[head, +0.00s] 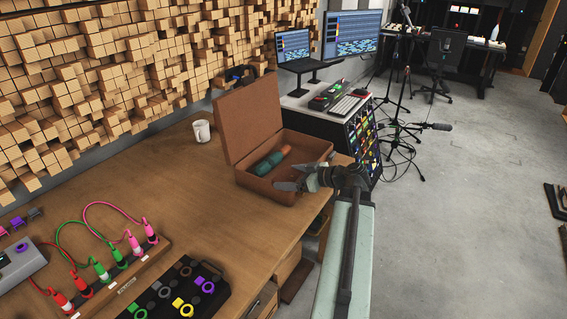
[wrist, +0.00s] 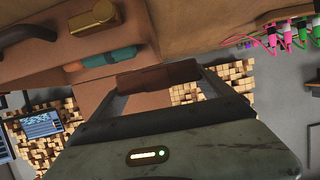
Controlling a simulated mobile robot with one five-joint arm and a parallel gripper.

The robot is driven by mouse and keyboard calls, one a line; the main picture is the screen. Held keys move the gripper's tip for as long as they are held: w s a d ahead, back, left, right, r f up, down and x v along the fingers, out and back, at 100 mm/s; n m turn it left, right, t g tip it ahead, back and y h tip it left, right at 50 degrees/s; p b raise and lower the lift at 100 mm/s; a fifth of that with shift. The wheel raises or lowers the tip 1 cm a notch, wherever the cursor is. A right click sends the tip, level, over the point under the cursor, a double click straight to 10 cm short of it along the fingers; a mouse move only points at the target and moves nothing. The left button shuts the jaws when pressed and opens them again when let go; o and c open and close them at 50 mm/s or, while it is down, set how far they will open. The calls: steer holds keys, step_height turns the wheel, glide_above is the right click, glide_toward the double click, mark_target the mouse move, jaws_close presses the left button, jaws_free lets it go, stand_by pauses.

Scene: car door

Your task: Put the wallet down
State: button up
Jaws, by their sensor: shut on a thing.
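My gripper (wrist: 159,74) is shut on a brown wallet (wrist: 155,78), which spans the gap between the two fingers in the wrist view. In the head view my gripper (head: 288,178) is at the right front side of an open brown case (head: 228,167) on the desk, with its fingers pointing left. I cannot make out the wallet in the head view. The case lid stands up on the left. A dark green cylindrical object (head: 271,160) lies inside the case, and it also shows in the wrist view (wrist: 108,57).
The wooden desk (head: 170,190) has clear room left of and in front of the case. A white mug (head: 202,131) stands behind it. Coloured cables on a board (head: 115,265) and a black tray with rings (head: 178,296) are at the front left. A wood-block wall (head: 110,60) runs behind.

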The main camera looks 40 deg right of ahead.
steer(key=w+d+f+b, duration=0.2)
steer(key=w+d, duration=0.8)
steer(key=d, duration=0.2)
steer(key=shift+d+f+b, duration=0.2)
steer(key=shift+f+b, duration=0.9)
steer(key=shift+b, duration=0.05)
steer(key=shift+d+f+b, duration=0.15)
steer(key=shift+f+b, duration=0.95)
steer(key=o, duration=1.2)
steer(key=shift+r, duration=0.1)
steer(key=shift+r+p, duration=0.2)
steer(key=shift+p, duration=0.15)
steer(key=shift+r+p, duration=0.55)
steer(key=p+v, duration=0.4)
steer(key=v, duration=0.7)
steer(key=shift+s+d, duration=0.15)
steer(key=shift+s, duration=0.3)
